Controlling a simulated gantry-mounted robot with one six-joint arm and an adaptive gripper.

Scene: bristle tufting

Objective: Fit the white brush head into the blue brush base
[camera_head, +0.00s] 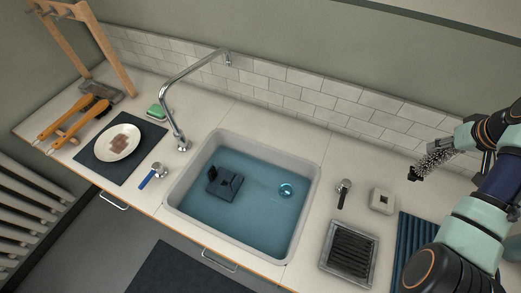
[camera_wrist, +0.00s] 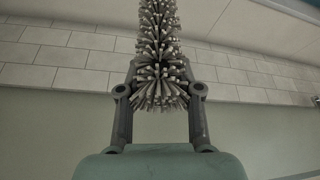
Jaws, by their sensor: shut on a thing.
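My gripper (camera_wrist: 160,88) is shut on a bristly whitish-grey brush head (camera_wrist: 158,40), with one finger on each side of it. In the head view the brush head (camera_head: 434,159) sticks out to the left of my gripper, above the right end of the counter, and ends in a small black tip (camera_head: 415,173). A dark blue block with a square opening (camera_head: 225,183) sits in the sink, well to the left of my gripper. It looks like the brush base, but I cannot tell for sure. The fingertips are partly hidden in the head view.
The sink (camera_head: 311,190) holds bluish water and a small round glassy thing (camera_head: 286,190). A pale block with a square hole (camera_head: 382,201), a grey tray (camera_head: 326,262) and a ribbed blue mat (camera_head: 407,232) lie at right. A tall faucet (camera_head: 180,137) stands behind the sink's left side.

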